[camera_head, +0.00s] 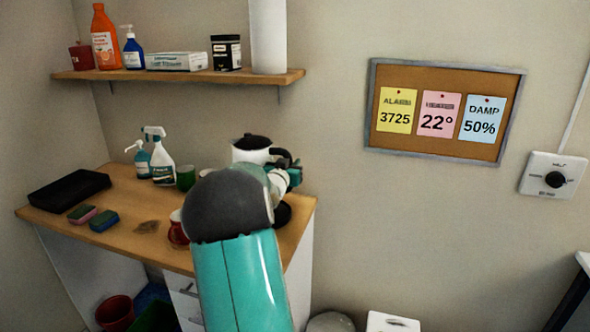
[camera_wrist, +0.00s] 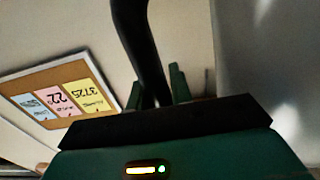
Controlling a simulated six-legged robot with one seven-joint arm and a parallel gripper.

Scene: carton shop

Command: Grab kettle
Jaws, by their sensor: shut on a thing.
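The kettle (camera_head: 252,152) is pale with a black lid and shows at the right rear of the wooden counter. My arm hides its lower part, so I cannot tell whether it is clear of the counter. My gripper (camera_head: 290,168) is at the kettle's right side. In the wrist view my gripper (camera_wrist: 162,85) is shut on the kettle's black handle (camera_wrist: 148,45), which runs up between the green fingers. The kettle's shiny grey body (camera_wrist: 265,60) fills the right of that view. A dark round base (camera_head: 283,214) shows partly behind my arm.
On the counter (camera_head: 125,190) are spray bottles (camera_head: 159,158), a green cup (camera_head: 185,178), a red cup (camera_head: 177,228), sponges (camera_head: 103,220) and a black tray (camera_head: 68,189). A loaded shelf (camera_head: 190,76) hangs above. A cork board (camera_head: 445,110) is on the wall.

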